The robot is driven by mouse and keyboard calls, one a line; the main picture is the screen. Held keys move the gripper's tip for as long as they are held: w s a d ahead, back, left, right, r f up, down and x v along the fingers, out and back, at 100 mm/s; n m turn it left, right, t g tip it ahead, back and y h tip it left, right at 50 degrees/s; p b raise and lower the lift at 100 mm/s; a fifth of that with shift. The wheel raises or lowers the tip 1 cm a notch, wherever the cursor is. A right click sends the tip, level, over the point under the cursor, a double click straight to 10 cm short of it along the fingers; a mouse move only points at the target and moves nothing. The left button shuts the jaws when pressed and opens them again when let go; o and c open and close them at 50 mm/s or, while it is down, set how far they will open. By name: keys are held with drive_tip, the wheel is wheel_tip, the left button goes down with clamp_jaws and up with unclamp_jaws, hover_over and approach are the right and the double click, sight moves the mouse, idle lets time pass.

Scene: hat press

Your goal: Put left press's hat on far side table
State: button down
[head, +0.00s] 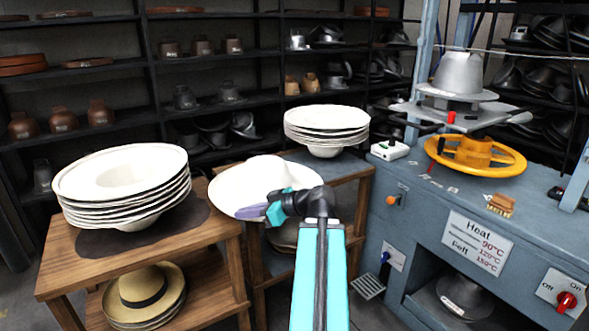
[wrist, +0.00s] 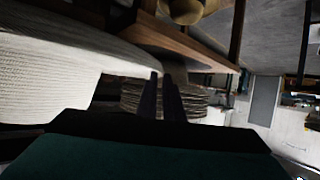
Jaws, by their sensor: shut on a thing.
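A white wide-brimmed hat (head: 262,181) is at my gripper (head: 256,211) in the head view, with its crown up. My gripper is shut on the near edge of its brim. The hat is over the far side table (head: 352,172); I cannot tell whether it touches the top. A stack of white hats (head: 326,122) sits at the back of that table. The press (head: 461,100) at right has a bare metal form. In the wrist view my fingers (wrist: 163,78) are dark, and a white surface (wrist: 55,70), probably the held hat, fills the left.
A nearer wooden table (head: 62,258) bears a tall stack of white hats (head: 125,182), with straw hats (head: 146,292) on its lower shelf. The blue press bench (head: 430,228) stands at right, with a yellow wheel (head: 476,157) and brush (head: 500,205). Dark shelves line the back.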

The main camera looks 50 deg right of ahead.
sight(243, 189)
drive_tip(key=shift+w+d, duration=0.1)
drive_tip(key=w+d, duration=0.3)
drive_tip(key=w, duration=0.1)
drive_tip(key=w+d+f, duration=0.1)
drive_tip(key=w+d, duration=0.2)
drive_tip(key=w, duration=0.1)
drive_tip(key=w+d, duration=0.3)
drive_tip(key=w, duration=0.2)
drive_tip(key=shift+f+p, duration=0.25)
drive_tip(key=shift+p, duration=0.1)
idle(0.3)
drive_tip(key=shift+f, duration=1.75)
drive_tip(key=shift+s, duration=0.1)
drive_tip(key=c, duration=1.9)
unclamp_jaws()
drive_tip(key=v, duration=1.2)
